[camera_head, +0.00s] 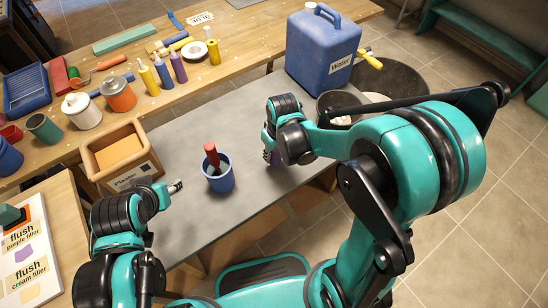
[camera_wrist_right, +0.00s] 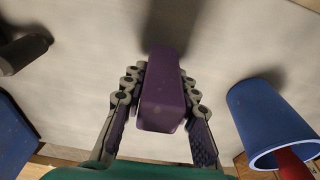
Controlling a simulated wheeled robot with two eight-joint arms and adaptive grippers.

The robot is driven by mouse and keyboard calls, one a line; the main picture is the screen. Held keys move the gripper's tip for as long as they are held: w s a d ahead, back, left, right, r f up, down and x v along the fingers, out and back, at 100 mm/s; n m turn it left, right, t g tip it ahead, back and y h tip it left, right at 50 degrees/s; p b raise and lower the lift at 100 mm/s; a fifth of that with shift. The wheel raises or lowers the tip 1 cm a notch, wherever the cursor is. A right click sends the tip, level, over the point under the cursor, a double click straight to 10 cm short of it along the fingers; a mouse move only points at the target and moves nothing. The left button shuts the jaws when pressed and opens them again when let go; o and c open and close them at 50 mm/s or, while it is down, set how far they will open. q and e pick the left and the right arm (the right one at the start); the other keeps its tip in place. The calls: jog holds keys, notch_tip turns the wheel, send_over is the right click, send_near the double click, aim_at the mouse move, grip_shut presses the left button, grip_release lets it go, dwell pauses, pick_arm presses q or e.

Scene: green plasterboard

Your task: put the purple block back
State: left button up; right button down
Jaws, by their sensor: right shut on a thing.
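The purple block (camera_wrist_right: 162,95) is held between the two fingers of my right gripper (camera_wrist_right: 160,110) in the right wrist view. In the head view only a small part of the block (camera_head: 276,158) shows below my right gripper (camera_head: 271,152), over the grey table top. Whether the block touches the table cannot be told. My left gripper (camera_head: 176,187) is at the left of the grey table, between the box and the blue cup. Its fingers are too small to tell if they are open.
A blue cup (camera_head: 220,182) with a red-handled tool (camera_head: 211,154) stands left of my right gripper. A tan box (camera_head: 98,176) is further left. A blue water can (camera_head: 318,62) and a dark bucket (camera_head: 331,102) stand at the right. Bottles and tubs fill the back bench.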

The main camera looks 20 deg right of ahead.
notch_tip(320, 180, down, 2)
pick_arm(q)
jog(key=shift+f, duration=0.5)
pick_arm(e)
jog(key=shift+r, duration=0.1)
jog(key=c, duration=1.2)
grip_release()
jog(key=shift+b, duration=0.3)
pick_arm(q)
jog(key=shift+f, duration=0.1)
